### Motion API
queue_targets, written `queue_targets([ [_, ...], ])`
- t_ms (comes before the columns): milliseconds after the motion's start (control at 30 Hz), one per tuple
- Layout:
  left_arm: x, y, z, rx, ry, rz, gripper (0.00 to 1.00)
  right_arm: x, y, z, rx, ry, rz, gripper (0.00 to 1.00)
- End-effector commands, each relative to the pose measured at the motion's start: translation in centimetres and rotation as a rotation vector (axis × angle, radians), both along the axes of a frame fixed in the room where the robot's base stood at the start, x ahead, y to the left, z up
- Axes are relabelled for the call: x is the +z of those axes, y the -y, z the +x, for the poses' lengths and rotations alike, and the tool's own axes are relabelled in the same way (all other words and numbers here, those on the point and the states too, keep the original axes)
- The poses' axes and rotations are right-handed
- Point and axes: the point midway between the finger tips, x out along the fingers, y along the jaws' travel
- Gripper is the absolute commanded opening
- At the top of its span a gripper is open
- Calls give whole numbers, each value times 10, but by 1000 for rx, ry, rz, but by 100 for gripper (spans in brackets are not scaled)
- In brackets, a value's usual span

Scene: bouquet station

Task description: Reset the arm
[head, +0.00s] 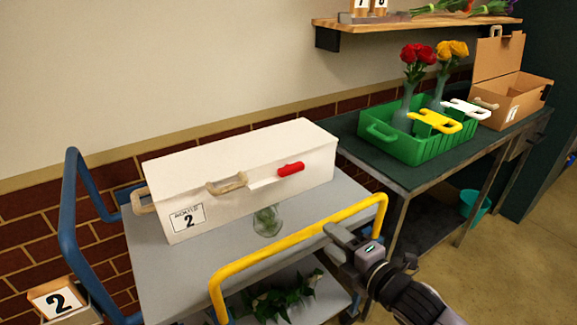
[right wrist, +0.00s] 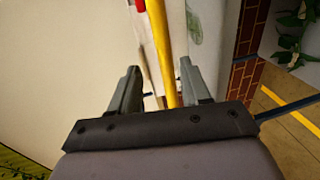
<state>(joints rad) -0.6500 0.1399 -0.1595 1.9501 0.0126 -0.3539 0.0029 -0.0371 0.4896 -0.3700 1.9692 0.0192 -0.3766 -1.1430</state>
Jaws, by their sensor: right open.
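My right gripper (head: 340,236) is at the front right of the cart, close to its yellow handle rail (head: 300,240). In the right wrist view my right gripper (right wrist: 155,85) has its two fingers spread apart, and the yellow rail (right wrist: 162,50) shows between and beyond them. I cannot tell whether the fingers touch the rail. No held object shows in the jaws. My left gripper is not in view.
A white box (head: 240,175) marked 2 and a glass vase (head: 267,221) stand on the grey cart (head: 160,270). White flowers (head: 285,298) lie on its lower shelf. A green crate (head: 400,148) with roses in vases and a cardboard box (head: 510,95) stand on the right table.

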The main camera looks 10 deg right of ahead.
Motion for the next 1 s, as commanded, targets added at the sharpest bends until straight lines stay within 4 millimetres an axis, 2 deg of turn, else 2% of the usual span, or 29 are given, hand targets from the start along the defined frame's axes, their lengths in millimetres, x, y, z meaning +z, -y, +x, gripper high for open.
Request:
queue_targets([
  [133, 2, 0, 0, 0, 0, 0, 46, -13, -1, -9, -28, -59, 87, 47],
  [267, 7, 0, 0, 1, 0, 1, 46, -45, -1, -36, -116, -212, 320, 47],
  [400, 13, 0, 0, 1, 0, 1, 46, -89, 1, -80, -283, -421, 656, 47],
  [600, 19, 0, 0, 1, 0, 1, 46, -138, 8, -146, -557, -643, 1066, 47],
  [700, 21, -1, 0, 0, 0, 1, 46, -152, 10, -169, -661, -701, 1200, 47],
  [800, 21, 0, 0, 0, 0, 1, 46, -160, 12, -183, -725, -730, 1276, 47],
  [1000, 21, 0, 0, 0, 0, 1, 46, -163, 13, -189, -753, -742, 1314, 47],
])
